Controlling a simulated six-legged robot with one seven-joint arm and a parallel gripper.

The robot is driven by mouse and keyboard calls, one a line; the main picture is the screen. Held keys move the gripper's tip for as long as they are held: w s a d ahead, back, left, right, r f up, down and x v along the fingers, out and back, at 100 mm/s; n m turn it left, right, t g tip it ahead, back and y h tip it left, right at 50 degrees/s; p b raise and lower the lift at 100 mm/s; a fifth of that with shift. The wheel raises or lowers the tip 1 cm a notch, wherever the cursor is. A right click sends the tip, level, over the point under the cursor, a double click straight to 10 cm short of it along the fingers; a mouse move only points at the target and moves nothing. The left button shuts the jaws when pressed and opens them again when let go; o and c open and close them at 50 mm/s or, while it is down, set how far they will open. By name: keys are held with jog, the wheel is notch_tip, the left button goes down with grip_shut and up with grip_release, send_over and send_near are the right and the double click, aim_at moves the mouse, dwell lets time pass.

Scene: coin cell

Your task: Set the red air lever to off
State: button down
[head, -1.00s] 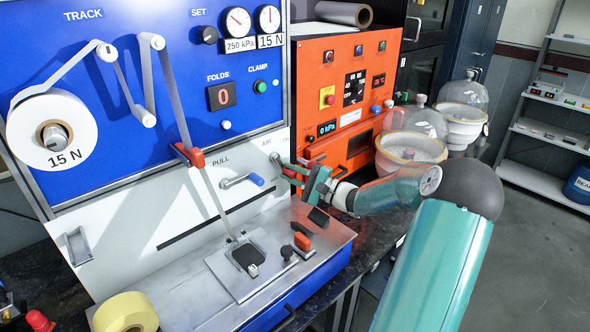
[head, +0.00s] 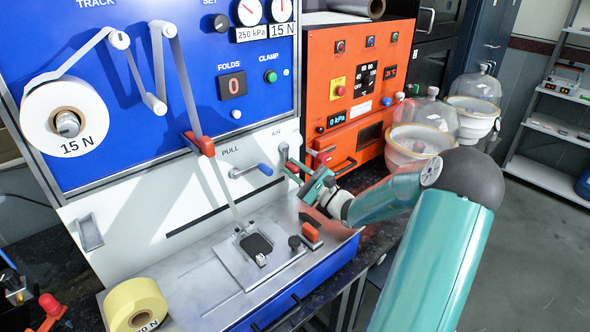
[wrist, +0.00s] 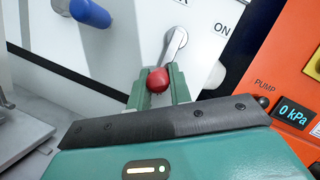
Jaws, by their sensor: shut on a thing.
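The air lever shows in the wrist view as a grey arm with a red knob (wrist: 157,80). Its arm slants down and left from its pivot, and an ON label stands up and right of the pivot. I see no OFF label beside it. My gripper (wrist: 158,88) is shut on the red knob, one green finger on each side. In the head view, my gripper (head: 298,172) is at the right end of the white panel, below the AIR label. The lever is partly hidden there by the fingers.
A blue-handled crank (head: 250,170) sits left of my gripper on the panel. An orange pump unit (head: 352,85) stands close on the right. An orange-handled part (head: 311,232) and a black knob (head: 294,242) are on the metal deck below. Glass domes (head: 425,122) stand behind my arm.

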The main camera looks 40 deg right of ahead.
jog(key=shift+w+a+r, duration=0.25)
jog(key=shift+r, duration=0.1)
jog(key=c, duration=1.3)
grip_release()
jog(key=shift+f, duration=0.15)
jog(key=shift+s+d, duration=0.15)
jog(key=shift+s+d+f, duration=0.15)
jog(key=shift+s+f, duration=0.1)
jog(key=shift+s, duration=0.2)
jog(key=v, duration=1.2)
jog(key=shift+s+f, duration=0.2)
jog(key=shift+s, duration=0.15)
